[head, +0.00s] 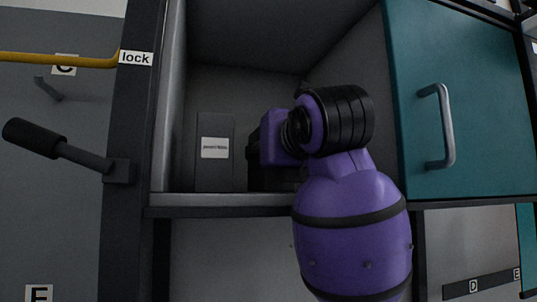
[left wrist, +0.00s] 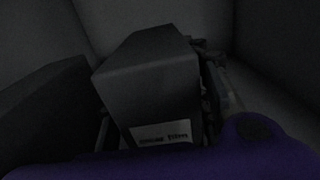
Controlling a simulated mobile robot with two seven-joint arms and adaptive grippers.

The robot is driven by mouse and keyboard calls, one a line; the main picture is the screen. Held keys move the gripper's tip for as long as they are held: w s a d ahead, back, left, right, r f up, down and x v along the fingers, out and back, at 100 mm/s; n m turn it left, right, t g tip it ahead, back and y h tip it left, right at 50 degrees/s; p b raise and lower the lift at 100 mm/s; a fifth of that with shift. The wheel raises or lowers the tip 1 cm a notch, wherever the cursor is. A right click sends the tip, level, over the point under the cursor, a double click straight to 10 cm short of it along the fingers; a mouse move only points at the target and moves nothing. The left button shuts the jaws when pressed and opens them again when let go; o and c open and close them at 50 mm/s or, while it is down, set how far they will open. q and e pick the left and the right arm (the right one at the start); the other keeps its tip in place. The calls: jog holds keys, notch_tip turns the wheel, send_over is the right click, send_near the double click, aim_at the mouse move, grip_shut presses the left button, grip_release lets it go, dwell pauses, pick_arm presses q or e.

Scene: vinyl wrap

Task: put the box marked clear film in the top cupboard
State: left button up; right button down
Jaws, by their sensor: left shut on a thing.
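My left arm reaches into an open cupboard compartment in the head view. Its gripper (head: 258,152) is mostly hidden behind the purple wrist. In the left wrist view the gripper (left wrist: 158,100) is shut on a dark grey box (left wrist: 145,75), with a finger on each side. The held box has a pale label on its near face, too dim to read. In the head view it cannot be told apart behind my wrist. A grey box with a white label (head: 215,148) stands upright in the compartment, left of the gripper; its print is too small to read. My right gripper is not in view.
The compartment's front shelf edge (head: 220,200) runs below my wrist. A teal door (head: 465,95) with a metal handle is at the right. A yellow bar (head: 60,59) and a dark-gripped lever (head: 60,147) stick out at the left. Another dark object (left wrist: 45,110) is close left of the held box.

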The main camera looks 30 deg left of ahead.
pick_arm(q)
jog(key=shift+s+d, duration=0.1)
jog(key=shift+f, duration=0.2)
jog(key=o, duration=1.3)
jog(key=shift+r, duration=0.1)
jog(key=shift+s+d, duration=0.1)
jog(key=shift+d, duration=0.15)
jog(key=v, duration=1.1)
jog(key=shift+s+d+b, duration=0.15)
jog(key=shift+s+b, duration=0.05)
jog(key=shift+b, duration=0.15)
